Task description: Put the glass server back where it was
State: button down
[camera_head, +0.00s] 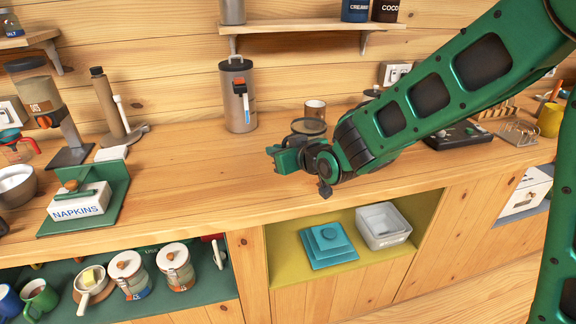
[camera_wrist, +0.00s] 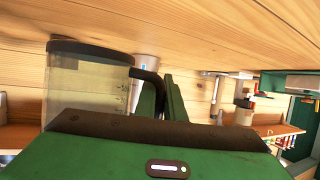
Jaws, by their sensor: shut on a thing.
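The glass server (camera_wrist: 88,82) is a clear jug with a dark rim, level marks and a black handle (camera_wrist: 148,78). In the wrist view it stands left of my green gripper fingers (camera_wrist: 166,98), which are shut on the handle. In the head view the server's dark rim and glass (camera_head: 308,127) show just behind my gripper (camera_head: 284,157), over the counter. The gripper and arm hide its lower part, so I cannot tell whether its base touches the wood.
A brown cup (camera_head: 315,109) stands close behind the server. A tall grey canister (camera_head: 238,96) is to its left. A coffee maker (camera_head: 45,108) and napkin holder (camera_head: 82,203) stand at the left. The counter between (camera_head: 190,165) is clear. A wall shelf (camera_head: 310,27) hangs above.

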jog(key=w+d+f, duration=0.2)
jog(key=shift+w+d+f, duration=0.1)
jog(key=shift+w+d, duration=0.05)
jog(key=shift+w, duration=0.2)
jog(key=shift+f, duration=2)
jog(key=c, duration=1.8)
grip_release()
jog(key=shift+f, duration=0.1)
jog(key=shift+c, duration=0.2)
